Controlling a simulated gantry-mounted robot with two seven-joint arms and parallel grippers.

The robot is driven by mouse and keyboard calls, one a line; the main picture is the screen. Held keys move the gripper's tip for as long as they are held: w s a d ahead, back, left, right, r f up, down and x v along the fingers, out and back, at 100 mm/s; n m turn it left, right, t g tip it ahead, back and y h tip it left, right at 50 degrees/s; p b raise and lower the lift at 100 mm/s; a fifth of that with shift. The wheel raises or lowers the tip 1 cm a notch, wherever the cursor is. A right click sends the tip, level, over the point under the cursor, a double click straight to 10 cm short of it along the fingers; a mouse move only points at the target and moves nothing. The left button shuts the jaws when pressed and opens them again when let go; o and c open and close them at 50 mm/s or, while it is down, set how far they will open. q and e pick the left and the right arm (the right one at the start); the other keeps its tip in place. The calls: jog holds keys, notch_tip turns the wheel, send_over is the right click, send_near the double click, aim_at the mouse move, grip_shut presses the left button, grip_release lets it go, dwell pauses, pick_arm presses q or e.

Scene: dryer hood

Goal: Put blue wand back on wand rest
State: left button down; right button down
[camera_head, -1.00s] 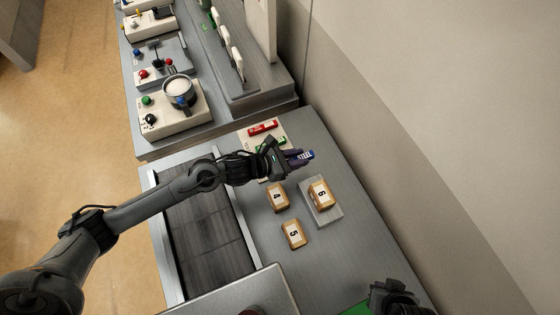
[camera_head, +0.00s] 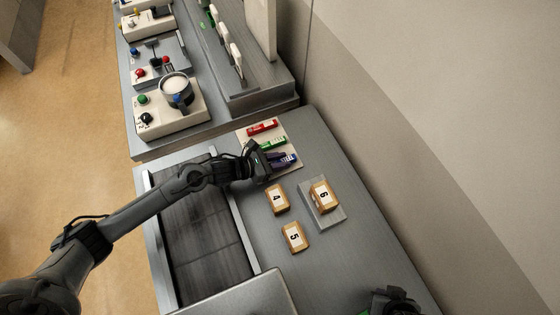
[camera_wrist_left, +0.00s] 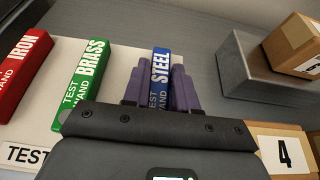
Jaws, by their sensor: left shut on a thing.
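The blue wand (camera_head: 292,158), marked STEEL in the left wrist view (camera_wrist_left: 160,72), is between the purple fingers of my left gripper (camera_head: 279,160). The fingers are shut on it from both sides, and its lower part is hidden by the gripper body. The wand rest is a cream board (camera_head: 287,128) holding the red wand (camera_head: 262,127) and the green wand (camera_head: 273,143). The blue wand lies beside the green one, at the near side of the board; I cannot tell whether it touches the board. My right gripper (camera_head: 393,300) is partly cut off at the bottom edge.
Boxes marked 4 (camera_head: 276,198) and 5 (camera_head: 294,236) stand on the grey bench (camera_head: 345,250). Box 6 (camera_head: 323,195) stands on a grey block (camera_head: 333,217). Box 4 is close to my left gripper. A panel with a cup (camera_head: 176,90) stands beyond the bench.

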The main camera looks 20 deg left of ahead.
pick_arm(q)
jog(key=shift+f, duration=0.15)
jog(key=c, duration=0.9)
grip_release()
jog(key=shift+r, duration=0.3)
jog(key=shift+s+a, duration=0.25)
jog(key=v, duration=0.9)
jog(key=shift+s+a, duration=0.25)
jog(key=shift+s+a+r, duration=0.45)
jog(key=shift+s+r, duration=0.05)
